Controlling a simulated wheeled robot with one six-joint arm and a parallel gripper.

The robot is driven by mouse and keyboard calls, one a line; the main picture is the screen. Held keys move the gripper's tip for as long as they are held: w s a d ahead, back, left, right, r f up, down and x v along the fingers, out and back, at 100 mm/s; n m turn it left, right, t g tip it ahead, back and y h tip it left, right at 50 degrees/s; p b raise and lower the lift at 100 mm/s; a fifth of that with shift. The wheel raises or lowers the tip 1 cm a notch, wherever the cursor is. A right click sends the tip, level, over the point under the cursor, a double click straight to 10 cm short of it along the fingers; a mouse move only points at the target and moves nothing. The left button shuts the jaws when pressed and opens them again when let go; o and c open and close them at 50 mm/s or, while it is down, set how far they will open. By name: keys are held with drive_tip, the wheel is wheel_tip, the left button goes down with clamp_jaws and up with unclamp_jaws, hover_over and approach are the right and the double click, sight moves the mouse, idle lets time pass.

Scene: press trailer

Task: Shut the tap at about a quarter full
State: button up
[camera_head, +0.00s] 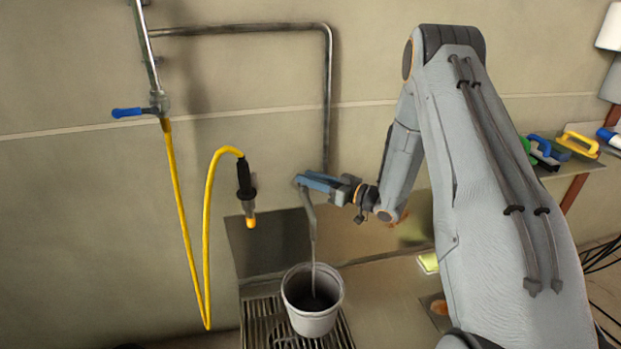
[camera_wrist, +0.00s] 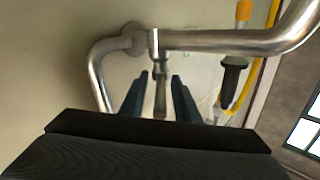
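A white bucket (camera_head: 334,295) stands upright on a floor grate under the tap spout (camera_head: 309,215). A thin pale stream runs from the spout into the bucket. The bucket's inside is dark, and I cannot tell the water level. My gripper (camera_head: 315,182) is up at the tap, at the foot of the wall pipe. In the wrist view my gripper (camera_wrist: 159,92) has its two dark blue fingers on either side of the metal tap lever (camera_wrist: 160,88), with a gap on each side. The lever is hidden in the head view.
A yellow hose (camera_head: 183,215) with a black nozzle (camera_head: 245,180) hangs left of the tap, below a blue-handled valve (camera_head: 128,112). The grate (camera_head: 262,318) lies under the bucket. A shelf at the right holds brushes (camera_head: 580,144). A yellow-green sponge (camera_head: 428,263) lies right of the bucket.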

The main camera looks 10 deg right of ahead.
clamp_jaws()
